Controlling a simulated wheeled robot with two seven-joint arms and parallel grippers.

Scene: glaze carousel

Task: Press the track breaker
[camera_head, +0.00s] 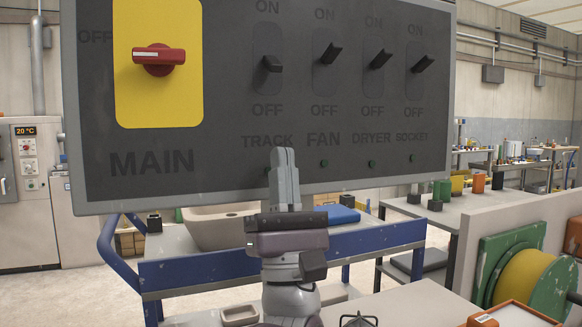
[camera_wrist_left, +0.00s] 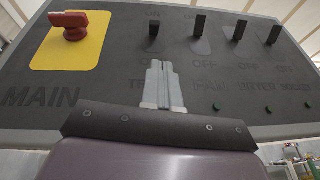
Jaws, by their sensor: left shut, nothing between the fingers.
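The track breaker (camera_head: 269,66) is a dark lever between ON and OFF marks on the grey panel (camera_head: 230,112), above the word TRACK. Its lever sits lower than the other levers in the head view. It also shows in the wrist view (camera_wrist_left: 154,31). My left gripper (camera_head: 282,152) is shut and empty, fingers pointing up, below the breaker and over the lower edge of the TRACK label. In the wrist view the fingertips (camera_wrist_left: 160,66) are just below the lever, apart from it. My right gripper is out of view.
The fan (camera_head: 329,54), dryer (camera_head: 379,60) and socket (camera_head: 422,64) levers sit to the right, with green lamps below. A red MAIN knob (camera_head: 158,58) on a yellow plate is at left. A blue-framed cart (camera_head: 200,272) stands behind my arm.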

